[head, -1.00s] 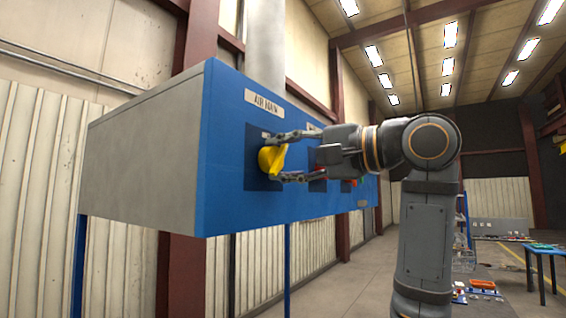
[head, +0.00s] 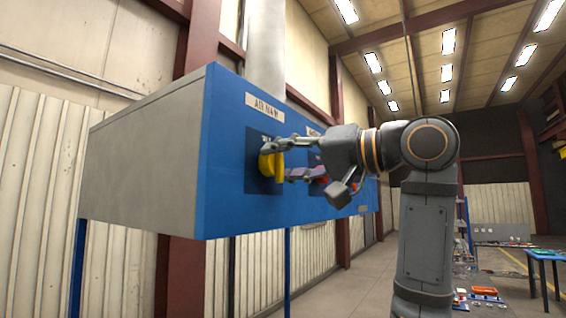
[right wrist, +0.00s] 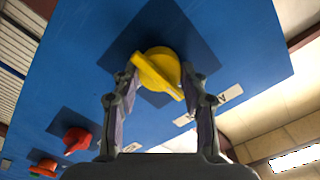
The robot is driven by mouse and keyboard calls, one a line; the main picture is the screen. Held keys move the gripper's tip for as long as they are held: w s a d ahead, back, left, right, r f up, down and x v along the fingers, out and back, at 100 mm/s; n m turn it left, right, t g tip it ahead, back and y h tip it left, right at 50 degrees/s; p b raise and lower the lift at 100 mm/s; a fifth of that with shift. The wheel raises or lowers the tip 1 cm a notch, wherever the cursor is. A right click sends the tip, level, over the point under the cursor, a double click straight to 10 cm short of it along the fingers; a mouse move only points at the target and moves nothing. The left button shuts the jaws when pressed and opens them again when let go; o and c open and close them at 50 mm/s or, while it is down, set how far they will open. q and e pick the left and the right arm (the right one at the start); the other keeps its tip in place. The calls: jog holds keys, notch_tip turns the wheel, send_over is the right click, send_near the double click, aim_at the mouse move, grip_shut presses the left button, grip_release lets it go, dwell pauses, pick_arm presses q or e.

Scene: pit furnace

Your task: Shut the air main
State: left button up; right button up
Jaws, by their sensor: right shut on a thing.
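The yellow AIR MAIN knob (head: 268,165) sits on a dark blue square plate on the blue panel, under a white label (head: 265,106) that reads AIR MAIN. My right gripper (head: 279,161) is shut on the knob, with one finger above and one below it in the head view. In the right wrist view the knob (right wrist: 158,66) has a raised bar lying at a slant between the two fingertips (right wrist: 160,80). The fingers hide part of the knob in the head view. My left gripper is in no view.
Red knobs (right wrist: 77,139) sit further along the same blue panel (head: 222,195). The panel fronts a grey box (head: 150,155) on blue legs. A pipe (head: 265,50) rises behind it.

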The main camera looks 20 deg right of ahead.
jog(key=shift+f, duration=0.2)
jog(key=o, duration=1.1)
jog(key=shift+s+r, duration=0.1)
jog(key=shift+o, duration=0.2)
jog(key=v, duration=1.2)
jog(key=shift+d, duration=0.15)
